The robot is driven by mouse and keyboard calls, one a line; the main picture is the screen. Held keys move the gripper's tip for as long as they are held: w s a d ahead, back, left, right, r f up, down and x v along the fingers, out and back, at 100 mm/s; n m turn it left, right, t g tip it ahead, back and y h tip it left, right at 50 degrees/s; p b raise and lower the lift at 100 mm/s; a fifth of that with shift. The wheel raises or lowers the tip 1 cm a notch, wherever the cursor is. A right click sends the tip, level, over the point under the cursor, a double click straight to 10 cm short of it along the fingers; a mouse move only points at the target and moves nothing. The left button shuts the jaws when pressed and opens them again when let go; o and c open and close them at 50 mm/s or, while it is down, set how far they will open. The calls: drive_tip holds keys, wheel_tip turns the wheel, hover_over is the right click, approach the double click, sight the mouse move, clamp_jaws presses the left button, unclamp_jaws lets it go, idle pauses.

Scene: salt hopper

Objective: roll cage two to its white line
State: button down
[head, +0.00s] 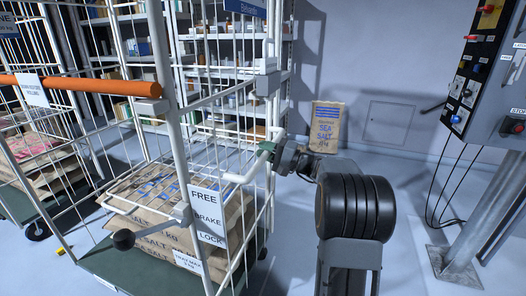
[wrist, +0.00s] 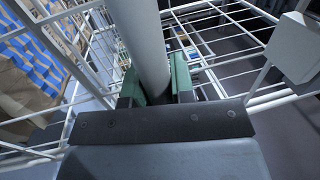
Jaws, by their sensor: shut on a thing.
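A roll cage of white wire with a dark green base (head: 125,265) fills the left and middle of the head view and holds stacked salt sacks (head: 165,225). I cannot read a number on it. My gripper (head: 268,150) is at the cage's right side, its green fingers shut on a white tube. This tube looks like the bent handle (head: 240,179) of the cage. In the wrist view the white tube (wrist: 141,40) runs between the green fingers (wrist: 157,92). I cannot make out a white floor line.
A brake sign (head: 208,215) and a black-ended lever (head: 124,239) are below. Another loaded cage (head: 35,160) stands left, shelves behind. A salt sack (head: 326,127) stands by the wall. A control post (head: 462,240) stands right.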

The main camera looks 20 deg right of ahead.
drive_tip(key=shift+s+d+f, duration=0.15)
drive_tip(key=shift+s+d, duration=0.05)
drive_tip(key=shift+d, duration=0.35)
drive_tip(key=c, duration=1.4)
unclamp_jaws()
drive_tip(key=shift+d, duration=0.15)
drive_tip(key=shift+o, duration=0.8)
drive_tip(key=shift+s+d+h, duration=0.1)
drive_tip(key=shift+d+h, duration=0.15)
drive_tip(key=shift+h, duration=0.05)
drive_tip(key=shift+o, duration=1.4)
drive_tip(key=shift+a, duration=0.45)
drive_tip(key=p+v, duration=0.1)
drive_tip(key=v, duration=1.2)
drive_tip(key=shift+s+d+f, duration=0.2)
drive_tip(key=shift+d, duration=0.1)
